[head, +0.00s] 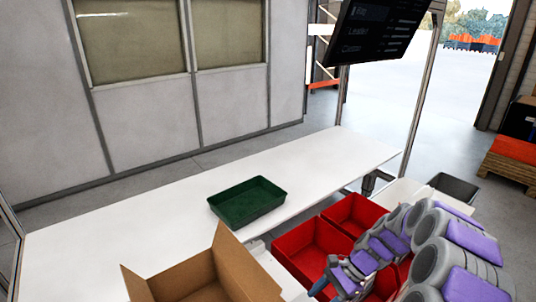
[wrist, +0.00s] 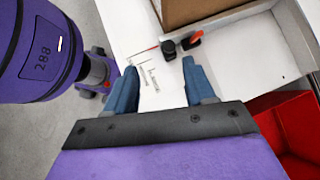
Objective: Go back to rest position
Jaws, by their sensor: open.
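My gripper (wrist: 159,64) is open and empty in the wrist view, its two blue fingers apart above the white table (wrist: 115,20). In the head view my grey and purple arm is folded at the lower right, over the red bins (head: 305,256). The fingers are hard to make out there. No helmet shell can be made out in either view.
An open cardboard box (head: 190,272) stands at the near table edge, left of the red bins. A dark green tray (head: 248,197) lies on the white table (head: 110,235). A screen (head: 375,30) hangs above. Small black and red items (wrist: 180,44) lie below the gripper.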

